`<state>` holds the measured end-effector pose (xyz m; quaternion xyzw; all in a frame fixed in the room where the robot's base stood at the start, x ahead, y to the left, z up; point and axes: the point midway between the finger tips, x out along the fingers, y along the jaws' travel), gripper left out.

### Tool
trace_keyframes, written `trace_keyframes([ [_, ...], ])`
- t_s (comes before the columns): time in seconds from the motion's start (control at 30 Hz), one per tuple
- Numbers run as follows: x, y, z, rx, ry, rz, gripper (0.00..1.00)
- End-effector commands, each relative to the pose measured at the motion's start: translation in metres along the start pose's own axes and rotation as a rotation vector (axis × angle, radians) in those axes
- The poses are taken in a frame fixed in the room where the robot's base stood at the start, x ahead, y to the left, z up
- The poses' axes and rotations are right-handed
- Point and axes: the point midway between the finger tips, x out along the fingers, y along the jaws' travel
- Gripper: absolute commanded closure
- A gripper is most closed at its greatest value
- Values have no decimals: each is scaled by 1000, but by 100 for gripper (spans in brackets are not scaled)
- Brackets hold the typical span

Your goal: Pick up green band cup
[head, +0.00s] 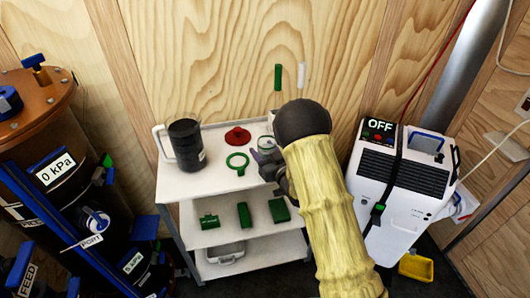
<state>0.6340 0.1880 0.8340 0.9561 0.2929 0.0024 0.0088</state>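A small pale cup with a green band (266,142) stands on the top shelf of the white cart (196,186), toward its right side. My arm reaches in from the lower right, and its dark wrist and my gripper (264,160) are right at the cup in the picture. The gripper covers the cup's lower part. I cannot tell whether the fingers touch the cup or whether they are open or shut.
Green blocks (244,215) sit on the middle shelf. A white machine reading OFF (402,175) stands right; a dark tank (60,165) stands left.

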Motion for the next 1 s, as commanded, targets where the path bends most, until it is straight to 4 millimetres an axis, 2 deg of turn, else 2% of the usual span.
trace_keyframes([
  [0.47,0,1,-19,0,2,0,78],
  [1.0,0,1,-68,0,3,0,78],
])
